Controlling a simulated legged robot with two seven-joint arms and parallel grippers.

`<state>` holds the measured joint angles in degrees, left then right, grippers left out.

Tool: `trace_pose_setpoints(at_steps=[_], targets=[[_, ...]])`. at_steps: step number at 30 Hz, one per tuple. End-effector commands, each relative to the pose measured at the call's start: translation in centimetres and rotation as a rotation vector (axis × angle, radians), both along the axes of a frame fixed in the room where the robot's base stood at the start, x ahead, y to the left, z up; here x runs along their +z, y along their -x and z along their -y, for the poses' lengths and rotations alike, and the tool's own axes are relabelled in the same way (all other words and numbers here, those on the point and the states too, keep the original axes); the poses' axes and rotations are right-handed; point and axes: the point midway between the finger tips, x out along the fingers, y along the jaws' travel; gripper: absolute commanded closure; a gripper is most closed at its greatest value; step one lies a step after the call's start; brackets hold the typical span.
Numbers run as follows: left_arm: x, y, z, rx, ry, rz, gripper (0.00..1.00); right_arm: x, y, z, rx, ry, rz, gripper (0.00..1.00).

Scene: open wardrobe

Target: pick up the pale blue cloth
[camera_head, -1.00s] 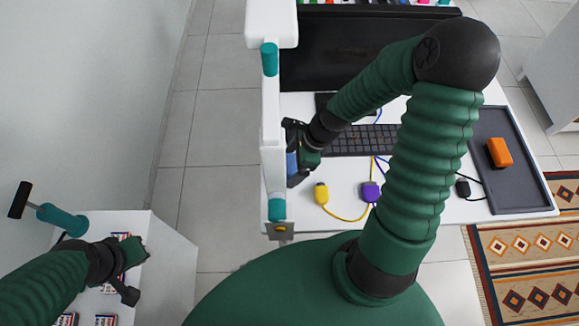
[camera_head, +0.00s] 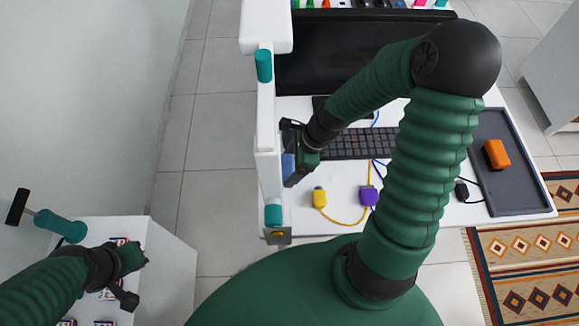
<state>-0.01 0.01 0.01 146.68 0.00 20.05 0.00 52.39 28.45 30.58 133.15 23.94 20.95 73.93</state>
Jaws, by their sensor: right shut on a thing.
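A small blue patch (camera_head: 288,167) shows at my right gripper (camera_head: 290,153), beside the white upright panel at the desk's left edge. It looks like part of the pale blue cloth, with most of it hidden by the gripper. My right gripper is shut on it. My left gripper (camera_head: 130,277) is over a white cabinet at the lower left, away from the cloth.
The white desk holds a keyboard (camera_head: 360,143), a yellow plug (camera_head: 319,198), a purple plug (camera_head: 368,195) and a dark tray (camera_head: 510,190) with an orange block (camera_head: 497,154). A teal-handled hammer (camera_head: 58,223) lies at the cabinet. Floor between cabinet and desk is clear.

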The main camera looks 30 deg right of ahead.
Motion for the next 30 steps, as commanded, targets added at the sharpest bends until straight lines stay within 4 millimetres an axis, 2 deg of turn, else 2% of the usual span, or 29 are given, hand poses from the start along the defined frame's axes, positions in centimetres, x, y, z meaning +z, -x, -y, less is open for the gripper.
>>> trace_pose_setpoints(at_steps=[4, 5, 11, 21, 25, 30], targets=[[0.3, 0.0, 0.0, 0.0, 0.0, 0.0, 1.0, 2.3, -0.1, 0.0, 0.002, 0.005, 0.004, 0.63], [0.1, 0.0, 0.0, 0.0, 0.0, 0.0, 1.0, 2.3, 0.1, 0.3, -0.002, 0.003, 0.002, 0.63], [-0.3, 0.0, 0.0, 0.0, 0.0, 0.0, 1.0, 2.1, 2.4, 4.1, -0.006, 0.001, 0.0, 0.63], [-1.1, 0.0, 0.0, 0.0, 0.0, 0.0, 1.0, 2.0, 7.2, 12.0, -0.006, 0.0, 0.001, 0.63], [-1.3, 0.0, 0.0, 0.0, 0.0, 0.0, 1.0, 2.0, 8.5, 14.0, -0.003, 0.001, 0.0, 0.63], [-1.4, 0.0, 0.0, 0.0, 0.0, 0.0, 1.0, 2.1, 9.3, 15.1, 0.001, 0.001, 0.0, 0.63]])
